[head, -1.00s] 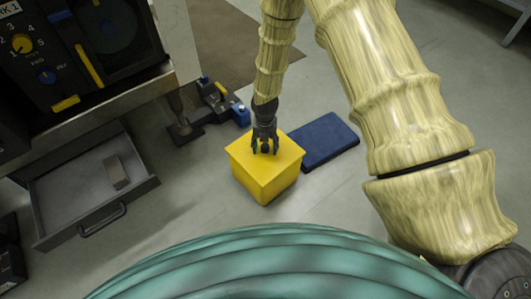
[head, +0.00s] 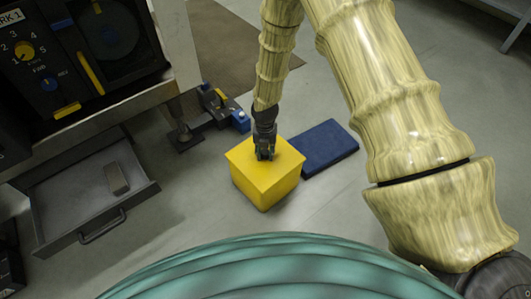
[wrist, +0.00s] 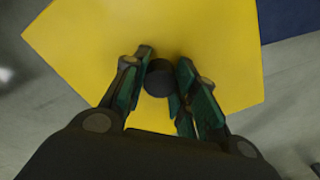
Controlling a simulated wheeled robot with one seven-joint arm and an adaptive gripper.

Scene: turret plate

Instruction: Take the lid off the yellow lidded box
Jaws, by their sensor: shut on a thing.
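The yellow lidded box (head: 263,188) stands upright on the floor in the middle of the head view, with its lid (head: 246,158) on top. My gripper (head: 265,153) points down at the centre of the lid. In the wrist view the yellow lid (wrist: 215,50) fills most of the picture. There the fingers of my gripper (wrist: 158,82) are shut on the round dark knob (wrist: 159,76) of the lid, one finger on each side. The gripper hides part of the lid in the head view. I see no gap between lid and box.
A dark blue mat (head: 328,147) lies on the floor right behind the box. An open grey drawer (head: 75,205) with a small block (head: 117,178) in it sticks out at the left. A black fixture with a blue end (head: 240,119) stands behind the box.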

